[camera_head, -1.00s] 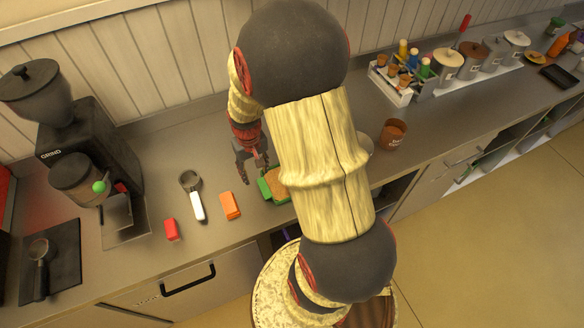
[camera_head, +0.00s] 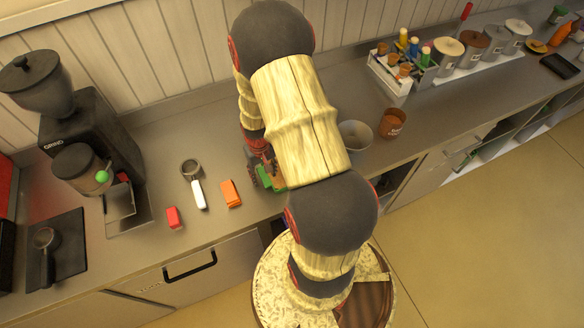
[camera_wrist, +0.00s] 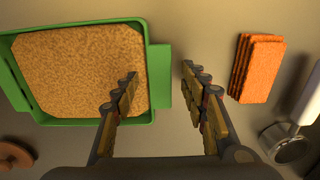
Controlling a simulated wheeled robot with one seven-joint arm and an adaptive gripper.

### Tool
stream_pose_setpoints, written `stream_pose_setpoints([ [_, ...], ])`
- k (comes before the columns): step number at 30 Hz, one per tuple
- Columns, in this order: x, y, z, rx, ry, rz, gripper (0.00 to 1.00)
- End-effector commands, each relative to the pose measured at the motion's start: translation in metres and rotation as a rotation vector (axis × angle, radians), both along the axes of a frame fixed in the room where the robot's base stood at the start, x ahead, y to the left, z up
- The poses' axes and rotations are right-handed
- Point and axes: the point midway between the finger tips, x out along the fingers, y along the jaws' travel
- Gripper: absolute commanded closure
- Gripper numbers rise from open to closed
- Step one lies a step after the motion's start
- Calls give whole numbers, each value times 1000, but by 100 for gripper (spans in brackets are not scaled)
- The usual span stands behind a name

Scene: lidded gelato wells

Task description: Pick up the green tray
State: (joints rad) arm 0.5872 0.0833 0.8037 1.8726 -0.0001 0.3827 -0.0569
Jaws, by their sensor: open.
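The green tray (camera_wrist: 160,58) lies on the counter and holds a flat brown slab (camera_wrist: 75,70). In the wrist view it fills the left side, and its right rim with a handle tab lies between my gripper's open fingers. My gripper (camera_wrist: 160,90) is open, with the left finger over the tray and the right finger beyond its edge. I cannot tell whether the fingers touch the tray. In the head view the tray (camera_head: 272,178) is mostly hidden behind my arm.
A grinder (camera_head: 85,130) stands farther left. A pale cup (camera_head: 355,136) and a brown cup (camera_head: 392,123) stand to the right.

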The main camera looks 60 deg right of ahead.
Motion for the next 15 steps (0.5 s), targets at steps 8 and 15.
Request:
stream_pose_setpoints([
  [8, 0, 0, 1, -1, -1, 0, 63],
  [15, 0, 0, 1, -1, -1, 0, 76],
])
